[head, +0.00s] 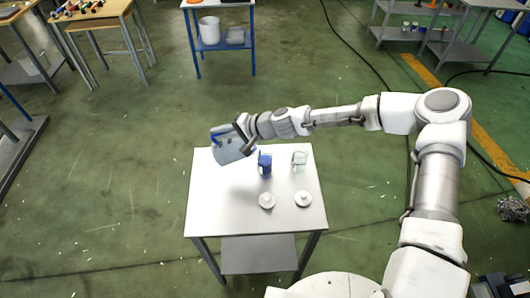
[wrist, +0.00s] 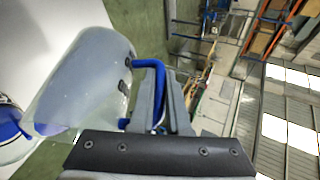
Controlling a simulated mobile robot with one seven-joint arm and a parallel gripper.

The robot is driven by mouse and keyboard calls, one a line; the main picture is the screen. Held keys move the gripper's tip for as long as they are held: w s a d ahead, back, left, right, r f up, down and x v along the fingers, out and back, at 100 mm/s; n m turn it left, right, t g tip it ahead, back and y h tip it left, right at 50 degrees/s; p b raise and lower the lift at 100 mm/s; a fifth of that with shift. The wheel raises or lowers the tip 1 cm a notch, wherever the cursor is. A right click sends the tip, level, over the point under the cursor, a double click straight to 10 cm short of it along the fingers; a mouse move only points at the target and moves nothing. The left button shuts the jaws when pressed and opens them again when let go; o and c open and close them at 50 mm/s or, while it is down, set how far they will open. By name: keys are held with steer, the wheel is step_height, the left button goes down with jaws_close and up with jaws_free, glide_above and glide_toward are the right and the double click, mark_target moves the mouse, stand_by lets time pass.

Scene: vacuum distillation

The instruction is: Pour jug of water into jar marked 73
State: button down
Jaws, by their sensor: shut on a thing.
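My gripper (head: 244,142) is shut on the blue handle of the clear, greyish jug (head: 228,150). The jug is held above the far left of the white table (head: 222,212) and looks tilted. In the wrist view the jug (wrist: 82,80) fills the left, with its handle (wrist: 150,64) between my fingers (wrist: 162,100). A jar with blue contents (head: 265,166) and a clear, pale jar (head: 299,163) stand on the table, right of the jug. Something blue (wrist: 8,128), likely the blue jar, shows at the wrist view's left edge. No number is readable, so I cannot tell which jar is 73.
Two white round lids (head: 267,201) (head: 304,199) lie on the table in front of the jars. The table's left front part is bare. A blue-framed cart (head: 224,46) stands behind, across open green floor. Shelves and benches line the back.

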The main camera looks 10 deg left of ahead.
mark_target(215, 144)
steer(key=shift+s+a+f+h+p, duration=0.1)
steer(key=shift+s+a+h+p, duration=0.05)
steer(key=shift+a+h+p, duration=0.2)
steer(key=f, duration=0.1)
steer(key=a+f+h, duration=0.1)
steer(key=f+n+h+p, duration=0.1)
steer(key=shift+s+a, duration=0.25)
steer(key=shift+a, duration=0.1)
steer(key=shift+f+h, duration=0.35)
steer(key=shift+f, duration=0.05)
steer(key=shift+f, duration=0.1)
